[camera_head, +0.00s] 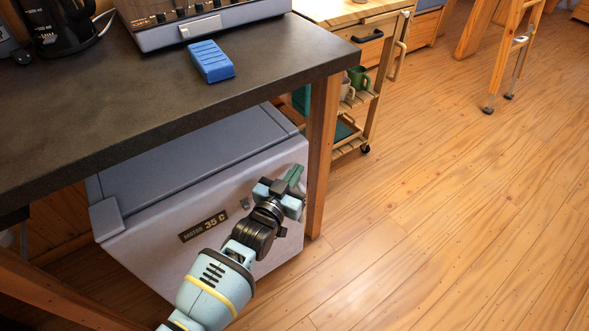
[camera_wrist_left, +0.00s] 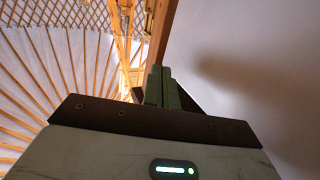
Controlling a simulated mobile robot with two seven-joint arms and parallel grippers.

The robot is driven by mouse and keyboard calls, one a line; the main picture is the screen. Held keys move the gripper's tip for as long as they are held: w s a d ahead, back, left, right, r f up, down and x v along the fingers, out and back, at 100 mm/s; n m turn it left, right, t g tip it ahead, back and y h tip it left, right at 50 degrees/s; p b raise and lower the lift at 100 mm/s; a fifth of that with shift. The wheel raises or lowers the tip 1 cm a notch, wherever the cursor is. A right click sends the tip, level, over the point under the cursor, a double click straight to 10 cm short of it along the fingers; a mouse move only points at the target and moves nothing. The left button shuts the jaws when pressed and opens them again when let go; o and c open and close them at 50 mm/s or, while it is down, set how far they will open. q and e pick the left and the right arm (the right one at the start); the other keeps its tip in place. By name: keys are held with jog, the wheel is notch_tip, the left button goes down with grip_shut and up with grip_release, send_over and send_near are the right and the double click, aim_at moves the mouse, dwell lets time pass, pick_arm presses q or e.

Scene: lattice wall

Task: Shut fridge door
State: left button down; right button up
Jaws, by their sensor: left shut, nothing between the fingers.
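The fridge (camera_head: 190,158) is a light grey box standing under the dark counter. Its front door (camera_head: 220,217) carries a dark label and faces the room. The door looks close to the body, but I cannot tell whether a small gap is left. My left gripper (camera_head: 294,176) is shut and empty, in front of the door's right part, near the counter leg. I cannot tell whether it touches the door. In the left wrist view its green fingers (camera_wrist_left: 161,88) are together, beside a pale surface on the right with a shadow on it. My right gripper is not in view.
The dark counter (camera_head: 170,95) overhangs the fridge, with a wooden leg (camera_head: 321,150) close to my left gripper. A blue block (camera_head: 211,61), a kettle (camera_head: 58,25) and a grey appliance (camera_head: 200,20) stand on it. A wooden cart (camera_head: 372,105) stands behind.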

pick_arm(q)
jog(key=s+d+p, duration=0.1)
jog(key=s+d, duration=0.5)
jog(key=s, duration=0.4)
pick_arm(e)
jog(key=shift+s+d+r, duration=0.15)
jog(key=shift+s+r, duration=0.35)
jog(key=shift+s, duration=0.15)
